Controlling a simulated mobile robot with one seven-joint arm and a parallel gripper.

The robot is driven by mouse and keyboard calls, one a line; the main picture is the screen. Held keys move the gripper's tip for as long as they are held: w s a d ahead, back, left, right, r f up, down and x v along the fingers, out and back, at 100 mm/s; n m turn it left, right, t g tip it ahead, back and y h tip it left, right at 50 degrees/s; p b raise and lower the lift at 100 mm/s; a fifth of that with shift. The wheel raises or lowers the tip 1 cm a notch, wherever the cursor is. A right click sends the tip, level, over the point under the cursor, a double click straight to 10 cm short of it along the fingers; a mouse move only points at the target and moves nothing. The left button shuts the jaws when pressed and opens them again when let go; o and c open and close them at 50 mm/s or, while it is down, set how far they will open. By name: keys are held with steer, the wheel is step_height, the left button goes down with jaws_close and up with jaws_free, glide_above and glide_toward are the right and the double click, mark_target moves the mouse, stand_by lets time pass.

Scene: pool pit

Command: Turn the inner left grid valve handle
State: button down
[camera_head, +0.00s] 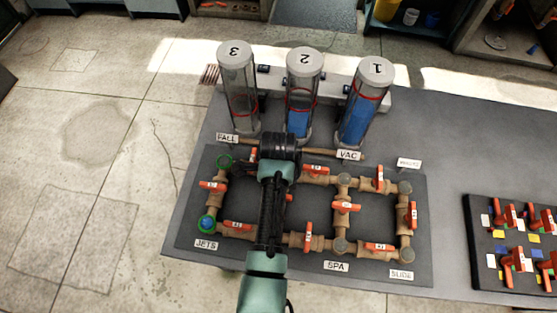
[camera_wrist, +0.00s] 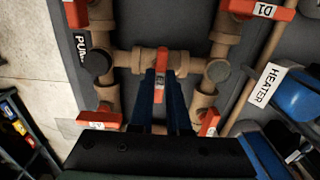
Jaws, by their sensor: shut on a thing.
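In the wrist view, an orange valve handle (camera_wrist: 161,60) stands on a short tan pipe joining two pipe runs. My gripper (camera_wrist: 165,78) has its two blue fingers on either side of this handle and is shut on it. The handle lies along the line of the fingers, across the short pipe. In the head view, the pipe grid (camera_head: 343,215) lies on a dark panel, with orange handles on several pipes. My arm covers the left middle of the grid there, so the fingertips and the gripped handle are hidden.
Three clear tanks stand behind the grid: tank 3 (camera_head: 238,85), tank 2 (camera_head: 303,95) and tank 1 (camera_head: 366,100). A second panel (camera_head: 515,245) with orange handles sits at the right. In the wrist view, handle D1 (camera_wrist: 264,9) and a HEATER label (camera_wrist: 265,84) are nearby.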

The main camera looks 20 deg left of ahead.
steer(key=shift+n, duration=0.4)
steer(key=n+p, duration=0.1)
steer(key=n, duration=0.1)
steer(key=shift+r+n+p, duration=0.1)
steer(key=shift+n+p, duration=0.3)
steer(key=n+p, duration=0.1)
steer(key=n, duration=0.4)
steer(key=shift+p, duration=0.4)
steer(key=n+p, duration=0.1)
steer(key=n, duration=0.4)
steer(key=shift+w+n+p, duration=0.1)
steer(key=shift+n+p, duration=0.3)
steer(key=shift+n, duration=1.8)
steer(key=c, duration=0.9)
jaws_free()
step_height(320, 180, up, 13)
steer(key=shift+f+b, duration=0.1)
steer(key=shift+b, duration=0.7)
